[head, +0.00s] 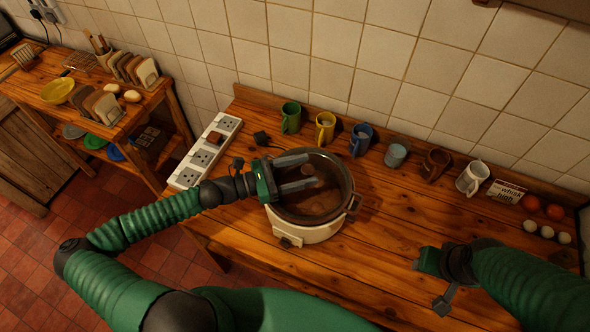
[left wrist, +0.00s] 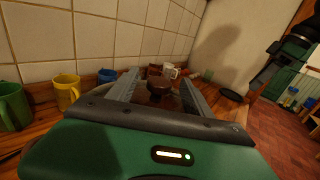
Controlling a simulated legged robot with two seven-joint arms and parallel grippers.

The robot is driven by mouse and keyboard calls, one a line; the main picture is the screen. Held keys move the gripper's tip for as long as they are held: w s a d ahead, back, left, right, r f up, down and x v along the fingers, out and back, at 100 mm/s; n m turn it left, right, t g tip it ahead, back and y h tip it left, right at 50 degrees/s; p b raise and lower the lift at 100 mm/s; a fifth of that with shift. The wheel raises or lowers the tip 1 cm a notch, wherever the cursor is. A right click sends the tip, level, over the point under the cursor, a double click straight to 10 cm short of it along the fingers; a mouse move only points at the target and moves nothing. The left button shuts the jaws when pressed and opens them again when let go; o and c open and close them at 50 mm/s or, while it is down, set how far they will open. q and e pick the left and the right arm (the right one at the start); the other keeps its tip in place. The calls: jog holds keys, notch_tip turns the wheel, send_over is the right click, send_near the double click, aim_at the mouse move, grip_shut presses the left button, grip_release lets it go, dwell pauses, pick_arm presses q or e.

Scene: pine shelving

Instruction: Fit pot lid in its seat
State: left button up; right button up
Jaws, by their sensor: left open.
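The pot (head: 305,234) is a cream cooker with side handles, standing on the wooden counter. A glass lid with a dark rim (head: 346,180) lies over its top; I cannot tell whether it sits fully level in the seat. My left gripper (head: 312,171) is over the lid, its two grey fingers apart. In the left wrist view the lid's brown knob (left wrist: 158,86) shows between the open fingers (left wrist: 158,92), with no clear grip on it. My right gripper (head: 436,282) is low over the counter at the right, apart from the pot; its fingers are not clear.
Several mugs, including a green one (head: 291,117) and a yellow one (head: 325,128), line the wall behind the pot. A power strip (head: 205,153) lies left of it. Eggs (head: 547,231) and a small sign (head: 506,192) are at the right.

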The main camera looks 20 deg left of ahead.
pick_arm(q)
jog(key=b+v, duration=0.4)
jog(key=v, duration=1.3)
